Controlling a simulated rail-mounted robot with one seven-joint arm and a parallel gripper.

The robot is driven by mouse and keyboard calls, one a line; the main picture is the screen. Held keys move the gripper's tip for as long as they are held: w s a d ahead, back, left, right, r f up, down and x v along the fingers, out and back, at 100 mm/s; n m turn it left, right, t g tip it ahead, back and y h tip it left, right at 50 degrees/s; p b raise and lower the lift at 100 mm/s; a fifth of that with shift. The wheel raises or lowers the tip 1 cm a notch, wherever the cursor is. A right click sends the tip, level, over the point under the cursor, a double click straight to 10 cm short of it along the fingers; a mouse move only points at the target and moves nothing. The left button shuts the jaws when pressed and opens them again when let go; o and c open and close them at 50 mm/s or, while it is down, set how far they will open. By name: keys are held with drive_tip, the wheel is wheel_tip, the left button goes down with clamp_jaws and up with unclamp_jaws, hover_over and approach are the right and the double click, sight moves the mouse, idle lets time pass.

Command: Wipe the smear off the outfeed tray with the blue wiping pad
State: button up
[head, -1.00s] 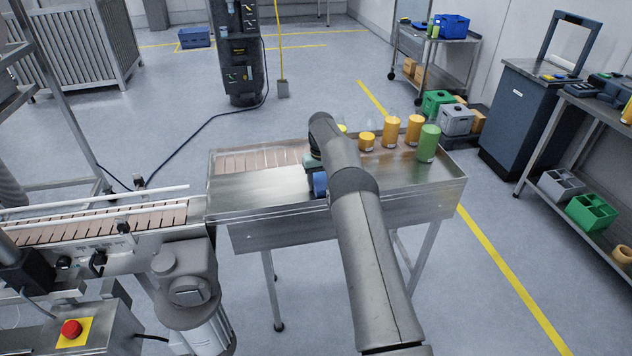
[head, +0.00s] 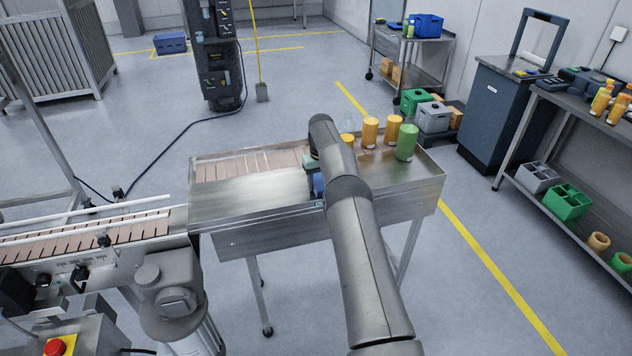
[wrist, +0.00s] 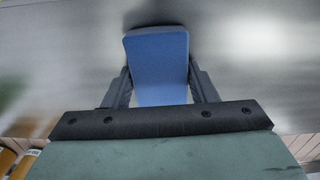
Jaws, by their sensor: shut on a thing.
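The blue wiping pad (wrist: 158,62) is held between the two fingers of my gripper (wrist: 160,85) in the wrist view. Its broad blue face shows, and its far end is over the bare metal of the outfeed tray (wrist: 60,50). I cannot tell whether it touches the tray. In the head view the tray (head: 250,192) is a steel table with raised edges. A blue bit of the pad (head: 318,185) shows beside my arm, and my gripper is mostly hidden behind the arm. No distinct smear can be made out; part of the tray is hidden by my arm.
Several orange bottles (head: 370,132) and a green one (head: 406,142) stand at the tray's right end, close to my arm. A slatted conveyor (head: 90,235) meets the tray at the left. The tray's left middle is clear.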

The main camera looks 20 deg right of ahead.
sight(276, 197)
drive_tip(key=shift+w+a+b, duration=0.1)
drive_tip(key=shift+a+b, duration=0.25)
drive_tip(key=shift+a, duration=1.6)
drive_tip(key=shift+w+a+f, duration=0.1)
drive_tip(key=shift+a, duration=1.8)
drive_tip(key=shift+w+a, duration=0.1)
drive_tip(key=shift+a, duration=3.65)
drive_tip(key=shift+w+r+p, duration=0.1)
drive_tip(key=shift+r+p, duration=1.5)
drive_tip(key=shift+r, duration=1.45)
